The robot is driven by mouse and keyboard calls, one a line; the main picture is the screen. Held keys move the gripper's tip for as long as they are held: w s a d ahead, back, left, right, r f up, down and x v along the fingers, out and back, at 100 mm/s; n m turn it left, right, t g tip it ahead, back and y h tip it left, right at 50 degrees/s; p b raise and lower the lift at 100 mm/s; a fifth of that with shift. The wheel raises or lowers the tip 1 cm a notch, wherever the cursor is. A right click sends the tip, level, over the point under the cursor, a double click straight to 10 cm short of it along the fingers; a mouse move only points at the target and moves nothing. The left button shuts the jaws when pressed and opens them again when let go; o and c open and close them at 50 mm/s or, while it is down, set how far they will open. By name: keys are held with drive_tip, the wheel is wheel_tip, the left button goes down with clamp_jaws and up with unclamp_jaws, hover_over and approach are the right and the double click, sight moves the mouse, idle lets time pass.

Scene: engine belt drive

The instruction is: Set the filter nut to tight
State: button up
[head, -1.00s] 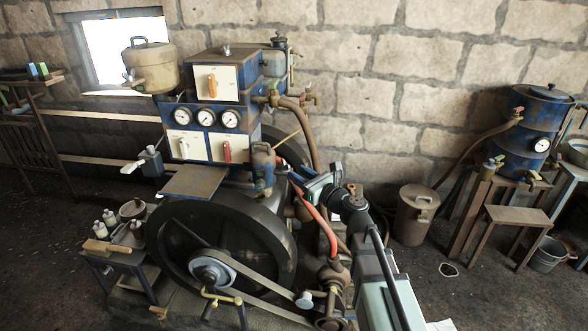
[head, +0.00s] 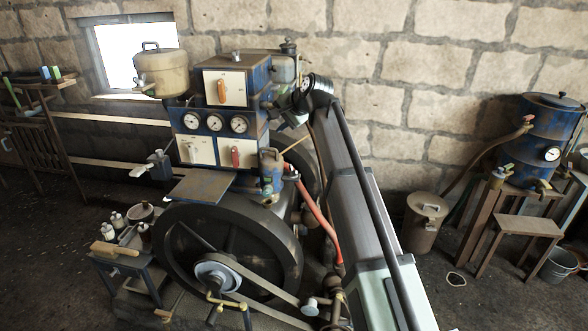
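The engine's blue control housing (head: 236,82) stands left of centre with dials and lever plates. A grey-blue canister (head: 284,69) with a dark cap (head: 289,46) on top is fixed at its right rear side; it may be the filter. I cannot tell which part is the filter nut; it may be hidden behind my wrist. My gripper (head: 290,100) is at the right side of the housing, just below the canister. The fingers are small and mixed with the fittings there, so their opening and any contact are unclear.
My arm covers the pipes right of the engine. A red hose (head: 318,222) runs close along its left side. The large flywheel (head: 228,255) is below.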

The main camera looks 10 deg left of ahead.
sight(293, 171)
drive_tip(key=s+d+f+n+g+h, duration=0.15)
drive_tip(key=d+f+n+h, duration=0.45)
drive_tip(key=n, duration=0.6)
drive_tip(key=shift+g+y, duration=0.3)
drive_tip(key=shift+g, duration=0.05)
drive_tip(key=x, duration=0.8)
drive_tip(key=d+x, duration=0.1)
drive_tip(key=x, duration=0.3)
drive_tip(key=shift+w+f, duration=0.35)
drive_tip(key=shift+c, duration=0.3)
drive_tip(key=shift+m, duration=0.3)
clamp_jaws()
